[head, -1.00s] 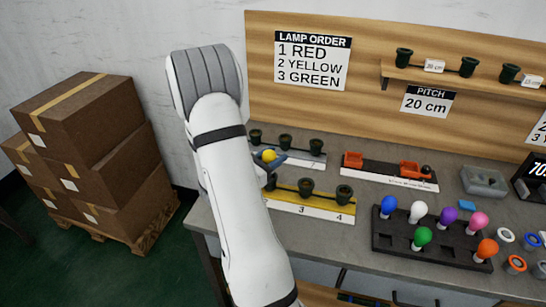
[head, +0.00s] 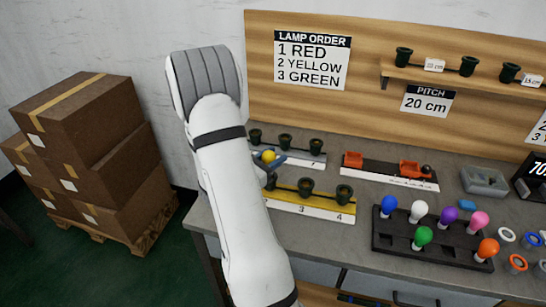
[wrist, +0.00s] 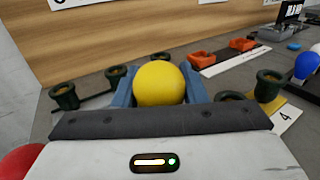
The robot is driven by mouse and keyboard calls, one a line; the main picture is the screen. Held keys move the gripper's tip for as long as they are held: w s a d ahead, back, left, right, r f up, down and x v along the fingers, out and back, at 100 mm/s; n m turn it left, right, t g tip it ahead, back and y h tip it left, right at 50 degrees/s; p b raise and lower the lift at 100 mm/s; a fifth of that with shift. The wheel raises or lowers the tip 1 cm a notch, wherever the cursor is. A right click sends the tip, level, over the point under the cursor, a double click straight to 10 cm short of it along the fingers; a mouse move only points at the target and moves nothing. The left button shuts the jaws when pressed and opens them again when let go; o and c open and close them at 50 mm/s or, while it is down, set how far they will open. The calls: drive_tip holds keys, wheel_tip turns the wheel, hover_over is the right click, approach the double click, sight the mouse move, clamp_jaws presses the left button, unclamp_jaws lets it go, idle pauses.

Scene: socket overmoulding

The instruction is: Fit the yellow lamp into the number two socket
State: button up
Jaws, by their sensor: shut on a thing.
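The yellow lamp (head: 268,156) is held between the blue fingers of my gripper (head: 272,161), just behind my arm. In the wrist view the yellow bulb (wrist: 160,83) sits between the two fingers of my gripper (wrist: 160,98); its base is hidden. The yellow strip (head: 315,206) carries dark green sockets, with 3 and 4 legible. A socket left of number 3 (head: 270,181) is partly hidden by my arm, and its number cannot be read. A red rounded thing (wrist: 22,160), perhaps a lamp, shows at the wrist view's lower left.
A grey strip with several sockets (head: 285,141) stands behind the lamp. An orange-and-black fixture (head: 390,170) lies to its right. A black rack (head: 435,243) holds several other lamps. The sign (head: 312,62) lists red, yellow, green. Boxes (head: 80,150) stand left.

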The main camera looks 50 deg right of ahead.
drive_tip(key=shift+f+b, duration=0.8)
drive_tip(key=shift+f, duration=0.2)
drive_tip(key=o, duration=1)
drive_tip(key=shift+a, duration=0.1)
drive_tip(key=a, duration=0.7)
drive_tip(key=shift+w+a, duration=0.1)
drive_tip(key=shift+a, duration=0.2)
